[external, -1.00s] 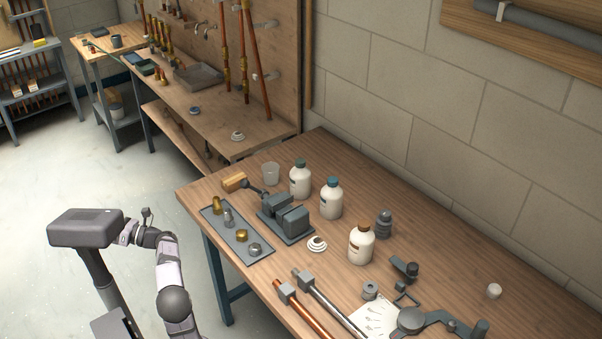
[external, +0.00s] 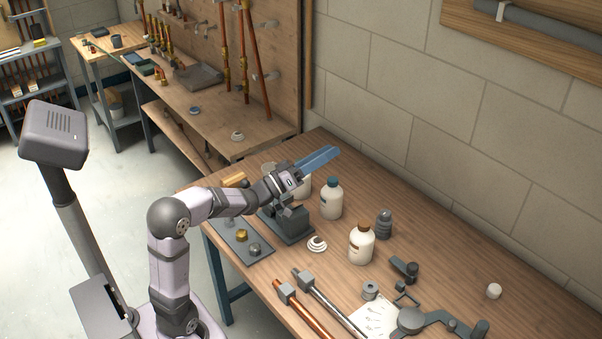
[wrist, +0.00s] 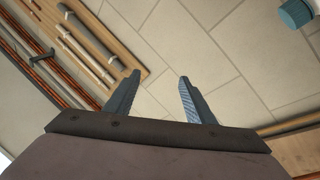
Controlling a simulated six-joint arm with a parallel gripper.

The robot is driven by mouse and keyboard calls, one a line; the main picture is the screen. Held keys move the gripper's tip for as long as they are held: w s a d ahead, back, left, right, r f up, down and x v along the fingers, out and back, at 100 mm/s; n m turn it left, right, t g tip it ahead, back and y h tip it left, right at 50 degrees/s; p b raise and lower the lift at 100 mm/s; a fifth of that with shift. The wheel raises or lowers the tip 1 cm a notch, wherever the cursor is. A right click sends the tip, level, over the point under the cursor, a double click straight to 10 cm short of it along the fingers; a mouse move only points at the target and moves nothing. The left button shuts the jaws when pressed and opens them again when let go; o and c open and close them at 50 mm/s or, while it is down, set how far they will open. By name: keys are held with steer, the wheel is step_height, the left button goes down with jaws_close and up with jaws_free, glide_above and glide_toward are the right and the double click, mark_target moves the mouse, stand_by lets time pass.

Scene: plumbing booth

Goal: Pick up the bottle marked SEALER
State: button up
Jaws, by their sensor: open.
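Three white bottles stand upright on the wooden workbench; their label print is too small to read, so I cannot tell which says SEALER. The blue-capped bottle (external: 331,203) is in the middle, and the brown-capped bottle (external: 361,246) stands nearer the front right. The third bottle (external: 306,188) is mostly hidden behind my gripper (external: 322,158). My gripper is open and empty, its blue fingers raised above the bench near the two back bottles. In the wrist view, my gripper (wrist: 158,78) points at the wall, and a blue-green cap (wrist: 296,13) shows at the top right.
A grey vise (external: 288,223) stands below my wrist, beside a tray (external: 257,257) of fittings. A white coil (external: 317,244), dark stacked part (external: 384,223), pipes (external: 322,298) and clamp tools (external: 411,319) lie rightward. The right rear bench is mostly clear.

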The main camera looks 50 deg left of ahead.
steer(key=d+f+m+g+h+p, duration=0.2)
steer(key=d+m+g+h, duration=0.1)
steer(key=d, duration=0.3)
steer(key=d+f+m+g+h+p, duration=0.2)
steer(key=d+m+h, duration=0.15)
steer(key=d, duration=0.25)
steer(key=m+g+b, duration=0.1)
steer(key=m+g, duration=0.2)
steer(key=m, duration=0.3)
glide_toward(373, 234)
steer(key=shift+n+h, duration=0.25)
steer(key=w+d+r, duration=0.2)
steer(key=w, duration=0.1)
steer(key=shift+w+d+r, duration=0.1)
steer(key=shift+d+r, duration=0.1)
steer(key=shift+r, duration=0.15)
steer(key=shift+a+f, duration=0.2)
steer(key=shift+f, duration=0.25)
steer(key=shift+r+p+x, duration=0.2)
steer(key=shift+p+x, duration=0.25)
steer(key=shift+x, duration=1.1)
steer(key=shift+r+p+x, duration=0.15)
steer(key=shift+p+x, duration=0.3)
steer(key=shift+x, duration=1.1)
steer(key=shift+w+d, duration=0.35)
steer(key=shift+d, duration=0.15)
jaws_close()
